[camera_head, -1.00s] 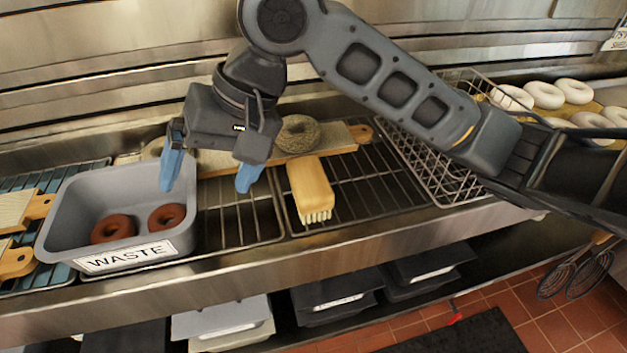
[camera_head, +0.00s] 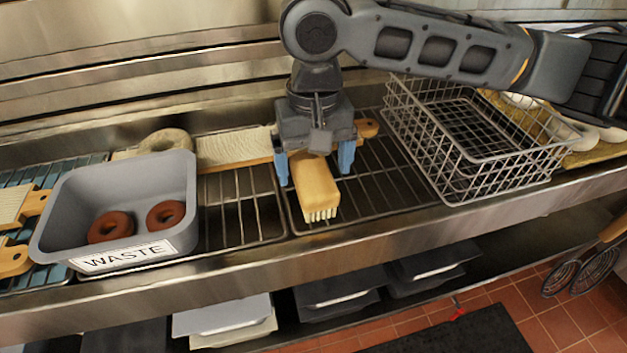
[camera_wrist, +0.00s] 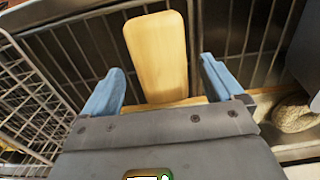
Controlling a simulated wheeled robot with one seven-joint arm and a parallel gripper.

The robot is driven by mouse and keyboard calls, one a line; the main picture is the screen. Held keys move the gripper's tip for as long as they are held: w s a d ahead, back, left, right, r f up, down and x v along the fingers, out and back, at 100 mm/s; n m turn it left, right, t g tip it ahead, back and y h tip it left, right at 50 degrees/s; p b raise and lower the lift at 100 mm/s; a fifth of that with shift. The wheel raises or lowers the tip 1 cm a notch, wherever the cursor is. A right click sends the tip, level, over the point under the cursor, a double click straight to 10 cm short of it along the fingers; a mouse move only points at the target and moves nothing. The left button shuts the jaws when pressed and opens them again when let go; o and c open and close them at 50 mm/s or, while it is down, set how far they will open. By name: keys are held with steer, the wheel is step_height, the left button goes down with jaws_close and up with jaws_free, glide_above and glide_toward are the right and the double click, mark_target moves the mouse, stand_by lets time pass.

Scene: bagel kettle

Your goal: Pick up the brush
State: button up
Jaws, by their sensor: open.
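The brush (camera_head: 316,186) has a pale wooden block body and cream bristles at its near end. It lies on the wire rack, its far end hidden under my gripper in the head view. My gripper (camera_head: 316,170) is open, with one blue finger on each side of the brush's far part. In the wrist view the brush (camera_wrist: 157,55) stretches away between the two blue fingers of my gripper (camera_wrist: 160,88), with visible gaps on both sides. I cannot tell whether the fingertips reach down to its height.
A grey WASTE bin (camera_head: 70,210) with two brown donuts stands at the left. A wooden board (camera_head: 235,148) lies behind the brush, and a seeded bagel (camera_head: 165,141) lies behind the bin. A wire basket (camera_head: 480,150) stands at the right. Bare rack (camera_head: 385,195) shows right of the brush.

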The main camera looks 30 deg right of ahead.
steer(key=shift+f, duration=1.25)
steer(key=shift+c, duration=0.4)
steer(key=c, duration=1.1)
steer(key=shift+r, duration=0.55)
step_height(320, 180, up, 2)
steer(key=shift+a+r, duration=0.1)
steer(key=shift+r, duration=0.15)
steer(key=s+d+r, duration=0.1)
steer(key=d+r, duration=0.1)
steer(key=d, duration=0.1)
steer(key=s+d+r, duration=0.2)
steer(key=d+r, duration=0.1)
steer(key=d, duration=0.1)
steer(key=s+d+r+b, duration=0.1)
steer(key=s+d+r, duration=0.1)
steer(key=d, duration=0.1)
steer(key=shift+s+d+r, duration=0.2)
steer(key=shift+r, duration=0.05)
